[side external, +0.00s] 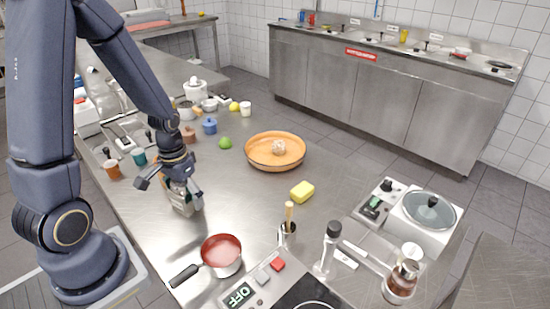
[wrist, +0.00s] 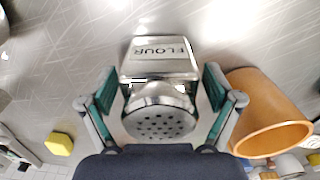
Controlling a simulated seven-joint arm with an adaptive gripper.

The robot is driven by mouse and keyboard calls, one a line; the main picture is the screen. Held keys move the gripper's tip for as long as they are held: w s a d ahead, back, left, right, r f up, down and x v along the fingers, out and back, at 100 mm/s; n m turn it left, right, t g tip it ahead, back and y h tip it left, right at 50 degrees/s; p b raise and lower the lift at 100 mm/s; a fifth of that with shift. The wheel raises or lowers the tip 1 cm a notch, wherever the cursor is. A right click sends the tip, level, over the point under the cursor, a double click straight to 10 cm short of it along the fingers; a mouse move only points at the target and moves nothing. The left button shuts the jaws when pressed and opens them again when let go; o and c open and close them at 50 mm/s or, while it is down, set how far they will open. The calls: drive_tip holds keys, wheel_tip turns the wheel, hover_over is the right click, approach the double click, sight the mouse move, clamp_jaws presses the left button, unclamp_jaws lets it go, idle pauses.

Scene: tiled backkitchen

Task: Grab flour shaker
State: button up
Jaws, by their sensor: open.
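The flour shaker (wrist: 160,58) is a silver metal box labelled FLOUR with a round perforated cap. In the wrist view its cap lies between the fingers of my gripper (wrist: 160,100), which are open with a visible gap on each side. In the side view the shaker (side external: 187,208) stands on the steel counter, partly hidden beneath my gripper (side external: 170,186), whose fingers spread to either side of its top.
An orange round tray (side external: 262,161) holding a pale lump is to the right. A yellow sponge (side external: 302,191), a red saucepan (side external: 221,254) and a green lime (side external: 225,143) are nearby. Cups stand at the left. Bare counter lies between the shaker and sponge.

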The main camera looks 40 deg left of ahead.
drive_tip(key=c, duration=1.4)
drive_tip(key=shift+o, duration=0.2)
drive_tip(key=shift+r, duration=0.1)
